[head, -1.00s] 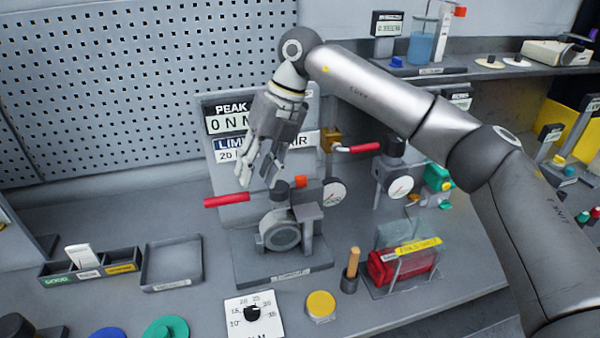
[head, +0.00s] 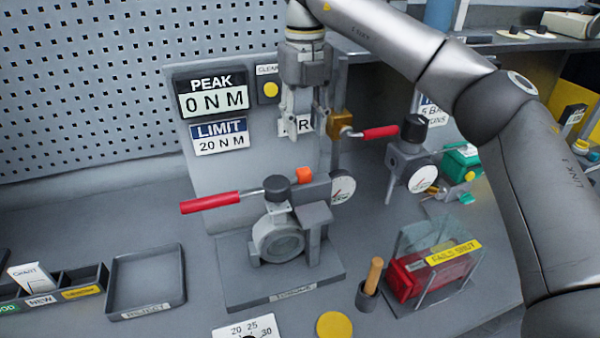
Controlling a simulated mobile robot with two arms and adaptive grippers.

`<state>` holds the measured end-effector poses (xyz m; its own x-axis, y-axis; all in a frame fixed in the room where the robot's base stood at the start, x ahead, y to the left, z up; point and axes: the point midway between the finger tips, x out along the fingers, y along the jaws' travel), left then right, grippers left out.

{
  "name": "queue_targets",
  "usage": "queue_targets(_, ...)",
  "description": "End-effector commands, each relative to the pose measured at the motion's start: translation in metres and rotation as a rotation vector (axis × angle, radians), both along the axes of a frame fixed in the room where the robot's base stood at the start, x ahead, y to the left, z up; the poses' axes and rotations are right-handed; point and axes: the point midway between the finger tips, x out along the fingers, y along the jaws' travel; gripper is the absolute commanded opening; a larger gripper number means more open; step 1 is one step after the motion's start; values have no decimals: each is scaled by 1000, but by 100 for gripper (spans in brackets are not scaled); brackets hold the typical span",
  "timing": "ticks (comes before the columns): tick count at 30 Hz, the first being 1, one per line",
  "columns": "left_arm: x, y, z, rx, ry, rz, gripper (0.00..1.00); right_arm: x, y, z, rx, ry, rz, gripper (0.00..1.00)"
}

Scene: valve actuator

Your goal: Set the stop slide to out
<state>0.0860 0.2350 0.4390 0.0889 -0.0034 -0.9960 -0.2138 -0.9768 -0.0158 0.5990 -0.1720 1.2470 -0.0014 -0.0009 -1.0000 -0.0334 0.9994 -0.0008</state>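The actuator test fixture (head: 279,239) stands on the bench with a red-handled lever (head: 211,203) pointing left. A small orange block (head: 304,175) sits on its top beside the dark hub; it may be the stop slide, but no label confirms this. A round gauge (head: 342,186) is at the fixture's right. My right gripper (head: 305,131) points down above the orange block, in front of the back panel. Its fingers look apart, with part of the panel's lettering showing between them, and nothing is held. My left gripper is out of view.
A brass valve with a red handle (head: 380,132) is just right of my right gripper. The panel carries a PEAK display (head: 213,95) and a yellow button (head: 270,89). A red box (head: 404,277) under a clear cover and an empty tray (head: 146,280) flank the fixture.

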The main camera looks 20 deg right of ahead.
Motion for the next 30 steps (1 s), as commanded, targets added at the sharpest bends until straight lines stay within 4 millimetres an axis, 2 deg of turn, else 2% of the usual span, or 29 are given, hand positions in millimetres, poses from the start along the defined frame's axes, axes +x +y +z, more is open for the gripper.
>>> queue_targets(7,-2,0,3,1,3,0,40,0,0,-21,0,3,1,36)
queue_targets(19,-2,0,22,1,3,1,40,-1,0,-92,0,4,1,36)
queue_targets(24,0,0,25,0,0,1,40,-1,0,-107,1,1,0,36)
queue_targets(30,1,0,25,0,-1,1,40,0,0,-110,1,-1,0,36)
